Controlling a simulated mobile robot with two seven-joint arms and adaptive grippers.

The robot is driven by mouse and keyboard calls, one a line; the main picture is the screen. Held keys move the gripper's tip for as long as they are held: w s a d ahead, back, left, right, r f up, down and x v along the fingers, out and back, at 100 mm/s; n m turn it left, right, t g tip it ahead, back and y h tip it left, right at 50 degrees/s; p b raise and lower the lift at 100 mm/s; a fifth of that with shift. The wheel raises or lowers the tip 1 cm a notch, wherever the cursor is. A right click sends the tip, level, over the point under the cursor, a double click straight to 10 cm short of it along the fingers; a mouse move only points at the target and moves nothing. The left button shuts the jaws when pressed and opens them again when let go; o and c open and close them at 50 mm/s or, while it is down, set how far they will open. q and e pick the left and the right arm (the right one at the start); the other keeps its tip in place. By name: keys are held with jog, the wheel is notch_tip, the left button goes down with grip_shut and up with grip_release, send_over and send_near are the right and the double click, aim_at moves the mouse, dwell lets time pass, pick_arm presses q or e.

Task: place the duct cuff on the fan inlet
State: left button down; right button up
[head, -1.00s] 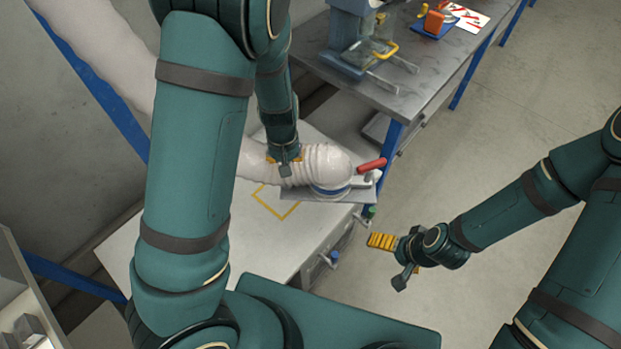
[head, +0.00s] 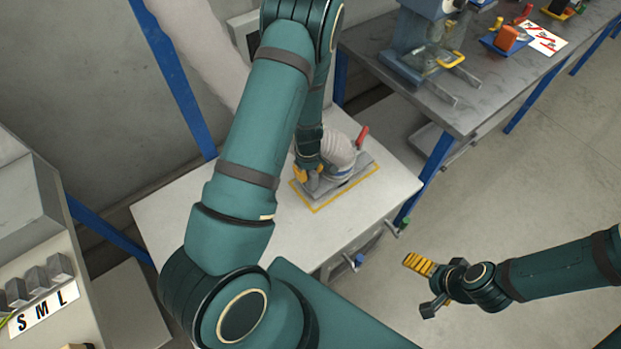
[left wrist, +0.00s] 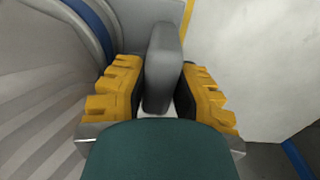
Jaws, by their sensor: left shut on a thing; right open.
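The duct cuff is the pale ribbed hose end (head: 340,155) with a blue band (head: 339,174) at its lower rim. It stands over a grey plate (head: 362,176), which I take to be the fan unit; the inlet is hidden under the cuff, so I cannot tell how it is seated. My left gripper (head: 312,182) is beside the cuff. In the left wrist view its yellow fingers (left wrist: 160,92) are shut on a grey upright handle (left wrist: 160,60), with the ribbed hose (left wrist: 45,90) to the left. My right gripper (head: 425,286) is open and empty over the floor.
The plate lies within a yellow outline (head: 318,210) on the white table (head: 260,200). A red lever (head: 362,136) stands behind the cuff. A grey workbench (head: 470,110) with a blue machine (head: 425,40) is at the back right. A labelled S-M-L rack (head: 42,310) is at left.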

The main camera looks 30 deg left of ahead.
pick_arm(q)
notch_tip(320, 180, down, 4)
jog(key=shift+r+b, duration=0.15)
jog(key=shift+b, duration=0.35)
jog(key=shift+r, duration=0.1)
jog(key=c, duration=0.9)
grip_release()
jog(key=shift+o, duration=0.2)
notch_tip(320, 180, up, 12)
jog(key=p, duration=0.3)
jog(key=shift+s+p, duration=0.15)
jog(key=shift+p, duration=0.2)
jog(key=s+d+f+m+h, duration=0.1)
jog(key=s+d+m, duration=0.4)
jog(key=d, duration=0.5)
jog(key=s+d+f+m+t+h, duration=0.1)
jog(key=s+d+m, duration=0.4)
jog(key=d, duration=0.5)
jog(key=shift+d+f+m+t+h, duration=0.3)
jog(key=shift+f+m+h, duration=0.35)
jog(key=shift+m+h, duration=0.45)
